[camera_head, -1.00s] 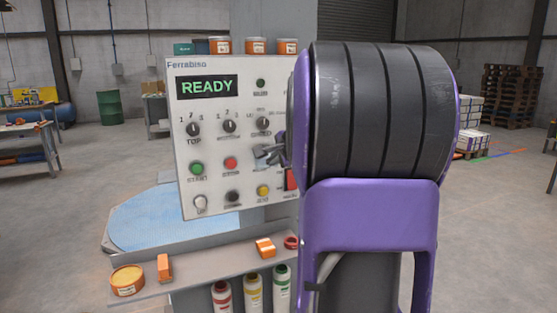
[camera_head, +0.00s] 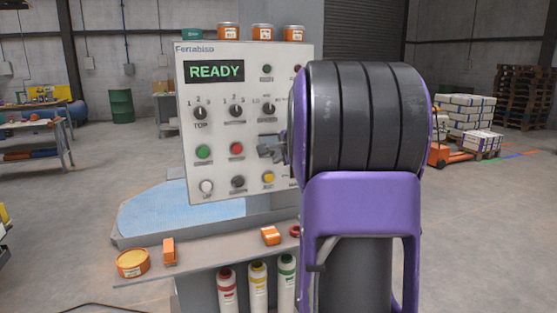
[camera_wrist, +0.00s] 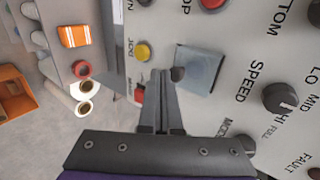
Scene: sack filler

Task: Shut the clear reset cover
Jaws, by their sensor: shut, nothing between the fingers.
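The clear reset cover (camera_wrist: 202,68) is a pale blue-grey see-through square on the control panel, between the SPEED knob and the yellow JOG button in the wrist view. A small dark rounded piece (camera_wrist: 178,74) sits at its left edge there; I cannot tell if it is part of the cover. I cannot tell how far the cover stands open. My gripper (camera_wrist: 162,74) is shut and empty, its tips close beside that dark piece; contact is unclear. In the head view my gripper (camera_head: 266,147) is in front of the panel and, with my arm, hides most of the cover.
The white panel (camera_head: 219,110) shows READY. A shelf (camera_head: 205,262) below carries an orange tub (camera_head: 132,264) and small orange boxes.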

